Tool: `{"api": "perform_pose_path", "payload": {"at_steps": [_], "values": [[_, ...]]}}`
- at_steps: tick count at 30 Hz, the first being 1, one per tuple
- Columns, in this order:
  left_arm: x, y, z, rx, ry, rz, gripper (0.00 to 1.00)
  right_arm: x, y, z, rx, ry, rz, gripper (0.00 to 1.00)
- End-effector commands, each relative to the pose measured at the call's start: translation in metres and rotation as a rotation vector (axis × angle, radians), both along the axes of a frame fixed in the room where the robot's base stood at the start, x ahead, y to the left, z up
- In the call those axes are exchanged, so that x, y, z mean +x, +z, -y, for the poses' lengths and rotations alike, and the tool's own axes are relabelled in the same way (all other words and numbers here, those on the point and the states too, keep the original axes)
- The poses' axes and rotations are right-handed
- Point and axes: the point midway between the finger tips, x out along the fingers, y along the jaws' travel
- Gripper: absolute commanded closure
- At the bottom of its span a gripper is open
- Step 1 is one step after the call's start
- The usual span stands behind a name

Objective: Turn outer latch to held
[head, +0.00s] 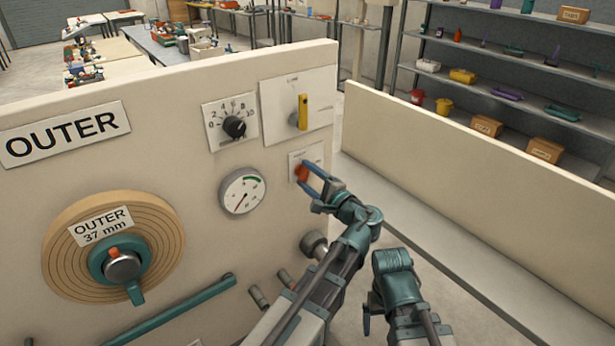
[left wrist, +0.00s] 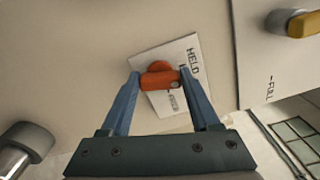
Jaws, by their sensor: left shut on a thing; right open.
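The outer latch (head: 301,173) is a small red-orange knob on a white label plate on the upright cream OUTER panel. The latch handle lies across from finger to finger. My right gripper (head: 371,312) is open and empty, low in front of the panel.
Near the latch are a round gauge (head: 242,191), a black numbered dial (head: 235,127) and a yellow lever (head: 303,112). A grey knob (head: 314,244) sits below. A wooden spiral disc (head: 62,252) is at left. A low cream wall (head: 460,145) stands at right.

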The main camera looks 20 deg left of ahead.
Motion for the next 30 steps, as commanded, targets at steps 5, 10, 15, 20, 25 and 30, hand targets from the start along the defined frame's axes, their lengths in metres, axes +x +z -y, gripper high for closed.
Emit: {"api": "perform_pose_path", "payload": {"at_steps": [5,10,15,20,25,30], "values": [[-0.001,-0.0015,-0.0001,-0.079,0.001,0.096,0.93,0.0,-0.0009,0.0,0.0,0.0,0.0,0.08],[-0.0011,-0.0019,-0.0001,-0.131,0.001,0.164,0.93,0.0,-0.0012,0.0,0.0,0.0,0.0,0.08],[-0.0013,-0.0022,-0.0001,-0.165,0.001,0.206,0.93,0.0,-0.0014,0.0,0.0,0.0,0.0,0.08],[-0.0013,-0.0024,-0.0001,-0.18,0.001,0.225,0.93,0.0,-0.0015,0.0,0.0,0.0,0.0,0.08],[-0.0014,-0.0026,-0.0001,-0.186,0.001,0.231,0.93,0.0,-0.0015,-0.0001,0.0,0.0,0.0,0.08],[-0.0014,-0.0027,-0.0001,-0.186,0.001,0.231,0.93,0.0,-0.0015,0.0,0.0,0.0,0.0,0.08]]}}
